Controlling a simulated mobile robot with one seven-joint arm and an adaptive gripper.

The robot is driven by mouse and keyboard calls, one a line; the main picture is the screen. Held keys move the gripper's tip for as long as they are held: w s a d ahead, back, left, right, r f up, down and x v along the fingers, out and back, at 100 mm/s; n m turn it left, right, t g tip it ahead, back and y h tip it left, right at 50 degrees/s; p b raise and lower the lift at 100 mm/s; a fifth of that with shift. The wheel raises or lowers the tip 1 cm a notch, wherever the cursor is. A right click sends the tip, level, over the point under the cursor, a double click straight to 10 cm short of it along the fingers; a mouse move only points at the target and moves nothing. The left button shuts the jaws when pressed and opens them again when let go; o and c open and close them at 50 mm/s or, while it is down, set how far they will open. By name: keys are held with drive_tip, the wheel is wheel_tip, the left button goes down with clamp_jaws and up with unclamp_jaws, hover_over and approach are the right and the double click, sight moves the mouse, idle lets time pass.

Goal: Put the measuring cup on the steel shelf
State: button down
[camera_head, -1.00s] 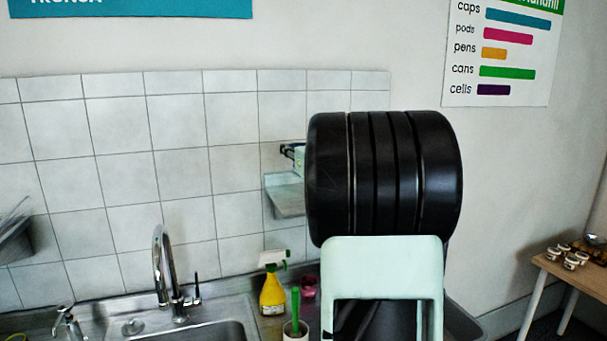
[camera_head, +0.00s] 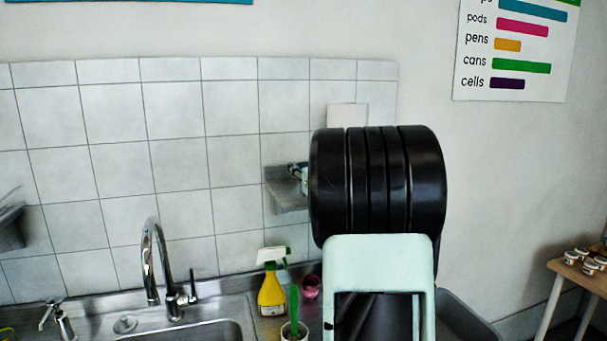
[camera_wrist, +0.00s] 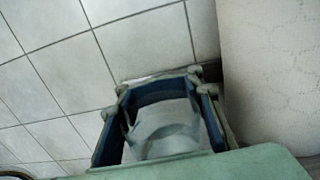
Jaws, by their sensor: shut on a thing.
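The measuring cup (camera_wrist: 168,128) is a pale, see-through grey cup, seen in the wrist view between my fingers. My gripper (camera_wrist: 160,108) is shut on it, with a blue-lined finger on each side. In the head view my gripper (camera_head: 299,172) shows only in part at the left of my black arm link.
A white textured roll (camera_wrist: 270,75) stands close to the right of my gripper; its top shows behind my arm (camera_head: 348,114). Below are a yellow spray bottle (camera_head: 271,292), a pink item (camera_head: 311,288), a white cup with a green handle (camera_head: 294,330) and a faucet (camera_head: 157,265).

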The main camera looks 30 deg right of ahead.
drive_tip(key=shift+s+a, duration=0.1)
drive_tip(key=shift+f, duration=0.2)
drive_tip(key=c, duration=1.3)
unclamp_jaws()
drive_tip(key=shift+r, duration=0.1)
drive_tip(key=shift+o, duration=0.2)
drive_tip(key=shift+r, duration=0.1)
drive_tip(key=s, duration=0.4)
drive_tip(key=s+a+b, duration=0.1)
drive_tip(key=s, duration=0.2)
drive_tip(key=s+a+b, duration=0.1)
drive_tip(key=s, duration=0.3)
drive_tip(key=shift+s+a, duration=0.15)
drive_tip(key=shift+s, duration=0.2)
